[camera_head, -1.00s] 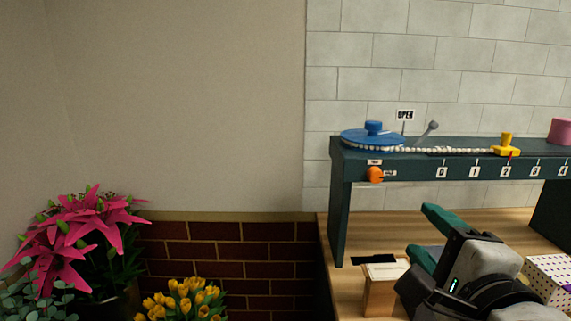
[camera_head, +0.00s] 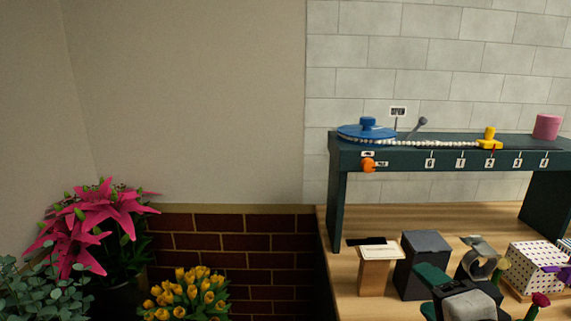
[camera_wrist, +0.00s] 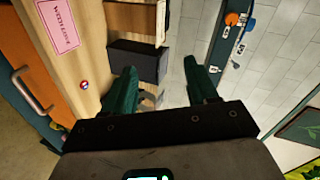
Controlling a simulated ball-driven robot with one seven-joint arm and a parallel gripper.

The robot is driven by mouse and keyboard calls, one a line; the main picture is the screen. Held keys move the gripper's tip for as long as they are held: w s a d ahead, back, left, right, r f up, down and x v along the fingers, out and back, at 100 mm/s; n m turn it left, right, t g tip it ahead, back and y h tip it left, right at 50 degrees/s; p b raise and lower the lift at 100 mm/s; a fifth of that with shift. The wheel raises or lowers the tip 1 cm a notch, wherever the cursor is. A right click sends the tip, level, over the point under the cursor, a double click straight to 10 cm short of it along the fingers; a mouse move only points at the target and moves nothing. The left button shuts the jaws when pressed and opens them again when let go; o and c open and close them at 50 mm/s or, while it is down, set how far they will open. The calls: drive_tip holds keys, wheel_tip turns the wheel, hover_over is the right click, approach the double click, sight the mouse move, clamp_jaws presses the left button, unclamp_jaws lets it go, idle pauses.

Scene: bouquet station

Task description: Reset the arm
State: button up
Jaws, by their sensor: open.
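My gripper (camera_head: 435,281) is low at the right of the head view, in front of a dark grey box (camera_head: 423,264), and part of it is cut off by the lower edge. In the wrist view my gripper (camera_wrist: 160,85) has its two green fingers spread wide apart. Nothing is held between them. The dark box (camera_wrist: 137,60) shows beyond the fingers, over the wooden table (camera_wrist: 92,65).
A teal rack (camera_head: 395,155) with a blue disc (camera_head: 366,132), orange knob (camera_head: 368,165) and numbered marks stands behind. A wooden block (camera_head: 375,270), a grey curled band (camera_head: 480,258) and a dotted box (camera_head: 535,266) are near my gripper. Flowers (camera_head: 185,295) stand left.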

drive_tip(key=s+d+f+n+g, duration=0.3)
drive_tip(key=s+f+n, duration=0.15)
drive_tip(key=f, duration=0.55)
drive_tip(key=s+d+f+n+g, duration=0.25)
drive_tip(key=s+f+g, duration=0.2)
drive_tip(key=f, duration=0.55)
drive_tip(key=s+f+n+g, duration=0.5)
drive_tip(key=s+f+n, duration=0.3)
drive_tip(key=s+f, duration=0.6)
drive_tip(key=s, duration=0.4)
drive_tip(key=shift+d+f+g, duration=0.3)
drive_tip(key=shift+f+g, duration=0.05)
